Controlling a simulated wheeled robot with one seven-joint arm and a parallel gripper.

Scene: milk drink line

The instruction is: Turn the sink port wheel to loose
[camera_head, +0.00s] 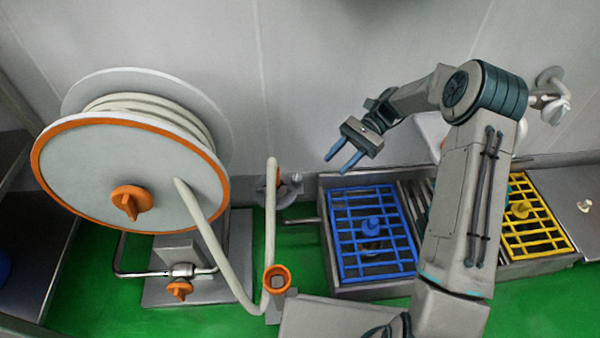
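My gripper (340,163) is raised in front of the wall, above the back left of the sink (328,235). Its two blue fingers stand apart with nothing between them. A small grey round fitting with an orange part (285,190) sits at the left of the sink, partly behind an upright hose. It may be the sink port wheel, but I cannot tell for sure, nor whether it is tight or loose. My gripper is up and to the right of it, not touching it. A grey tap-like fitting (553,108) is on the wall at the right.
A large hose reel (90,170) with an orange knob (130,202) stands at left. An orange valve handle (180,290) is at its base. The hose ends near an orange ring (277,278). The sink holds a blue grate (345,250) and a yellow grate (540,240).

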